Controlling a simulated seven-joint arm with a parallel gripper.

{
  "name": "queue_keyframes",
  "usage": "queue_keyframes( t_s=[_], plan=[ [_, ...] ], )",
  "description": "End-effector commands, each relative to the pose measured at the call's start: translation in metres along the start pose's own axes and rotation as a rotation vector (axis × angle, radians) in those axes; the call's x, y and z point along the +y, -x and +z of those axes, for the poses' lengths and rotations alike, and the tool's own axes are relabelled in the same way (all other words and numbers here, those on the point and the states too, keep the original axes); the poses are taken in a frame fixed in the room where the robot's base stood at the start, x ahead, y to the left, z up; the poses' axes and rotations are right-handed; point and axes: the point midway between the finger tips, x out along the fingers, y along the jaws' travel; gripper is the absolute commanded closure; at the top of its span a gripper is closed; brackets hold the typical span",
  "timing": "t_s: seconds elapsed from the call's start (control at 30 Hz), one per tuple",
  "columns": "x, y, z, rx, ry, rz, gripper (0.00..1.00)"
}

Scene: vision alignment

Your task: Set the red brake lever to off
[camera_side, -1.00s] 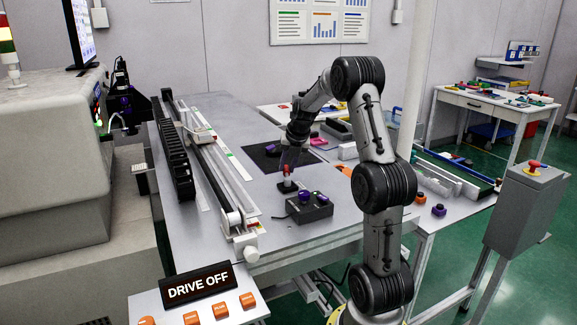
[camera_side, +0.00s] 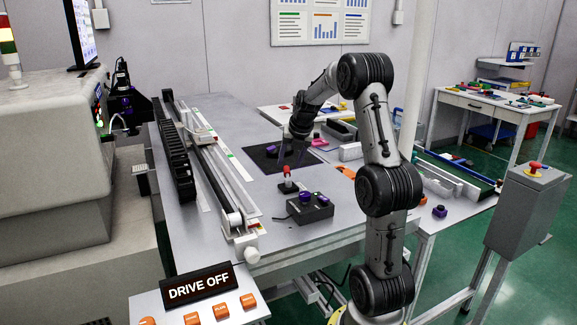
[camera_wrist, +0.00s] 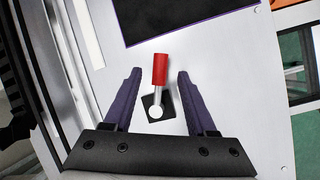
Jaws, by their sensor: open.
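The red brake lever (camera_side: 287,171) stands on a small black base (camera_side: 288,187) on the grey table. In the wrist view the lever (camera_wrist: 160,69) has a red grip on a metal stem, with its black base (camera_wrist: 158,104) below. My gripper (camera_side: 292,160) is above the lever in the side view. In the wrist view my gripper (camera_wrist: 159,75) is open, with one purple finger on each side of the lever and a gap to each. Neither finger touches the lever there. A black sign (camera_side: 199,285) reads DRIVE OFF.
A dark box with purple knobs (camera_side: 310,208) stands just in front of the lever. A linear rail (camera_side: 207,160) runs along the left. A black mat (camera_side: 262,160) lies behind. Orange buttons (camera_side: 221,311) sit on the front panel.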

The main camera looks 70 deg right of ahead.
Motion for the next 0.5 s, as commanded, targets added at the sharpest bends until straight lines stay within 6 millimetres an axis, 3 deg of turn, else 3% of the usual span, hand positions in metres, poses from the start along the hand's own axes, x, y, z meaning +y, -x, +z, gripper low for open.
queue_keyframes(
  t_s=[0.3, 0.5],
  plan=[
    [0.0, 0.071, 0.002, -0.006, -0.001, 0.002, 0.43],
    [0.0, 0.099, 0.001, -0.003, -0.001, 0.001, 0.43]
  ],
)
